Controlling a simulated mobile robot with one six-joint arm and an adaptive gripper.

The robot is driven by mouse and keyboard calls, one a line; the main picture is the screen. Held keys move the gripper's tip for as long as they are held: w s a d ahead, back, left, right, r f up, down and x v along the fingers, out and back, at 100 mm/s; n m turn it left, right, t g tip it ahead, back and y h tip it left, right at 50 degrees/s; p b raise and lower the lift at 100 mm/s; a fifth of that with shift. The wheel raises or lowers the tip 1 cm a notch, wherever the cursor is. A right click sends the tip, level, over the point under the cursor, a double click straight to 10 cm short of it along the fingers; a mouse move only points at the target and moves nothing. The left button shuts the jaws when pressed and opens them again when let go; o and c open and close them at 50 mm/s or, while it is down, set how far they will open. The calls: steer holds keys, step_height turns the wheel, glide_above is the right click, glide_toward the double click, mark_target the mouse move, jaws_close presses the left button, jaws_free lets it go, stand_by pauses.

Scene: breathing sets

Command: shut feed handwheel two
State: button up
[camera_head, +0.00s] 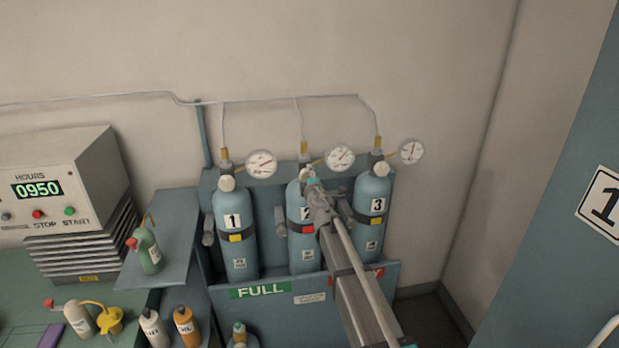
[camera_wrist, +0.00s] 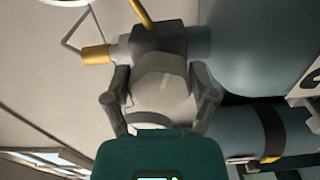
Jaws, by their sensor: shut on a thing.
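Feed handwheel two is a pale grey faceted knob (camera_wrist: 162,84) on a dark valve block (camera_wrist: 158,40) in the wrist view. My gripper (camera_wrist: 158,76) has one finger on each side of the knob and is shut on it. In the head view my gripper (camera_head: 312,184) is at the top of blue cylinder 2 (camera_head: 301,256), the middle one. My arm covers part of its number and hides most of the handwheel. The round gauge (camera_head: 340,158) of cylinder 2 is up and to the right, its face partly legible with a red needle.
Cylinder 1 (camera_head: 236,256) with its pale handwheel (camera_head: 227,183) stands left, cylinder 3 (camera_head: 370,235) with its handwheel (camera_head: 381,169) close on the right. A rack front marked FULL (camera_head: 262,291) runs below. Bottles, a shelf (camera_head: 165,262) and an hours box (camera_head: 75,180) are further left.

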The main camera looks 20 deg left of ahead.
steer(key=m, duration=0.4)
steer(key=shift+f+m, duration=0.15)
steer(key=shift+m, duration=0.15)
steer(key=m, duration=0.4)
steer(key=shift+f+m, duration=0.1)
steer(key=shift+m, duration=0.2)
steer(key=m, duration=0.4)
steer(key=shift+a+m, duration=0.15)
steer(key=shift+m, duration=0.15)
steer(key=m, duration=0.4)
steer(key=shift+s, duration=0.1)
steer(key=m, duration=0.5)
steer(key=shift+s+a, duration=0.1)
steer(key=shift+a, duration=0.05)
steer(key=m, duration=0.4)
steer(key=shift+a+m, duration=0.1)
steer(key=shift+m, duration=0.2)
steer(key=m, duration=0.4)
steer(key=shift+r, duration=0.2)
steer(key=shift+m, duration=2.2)
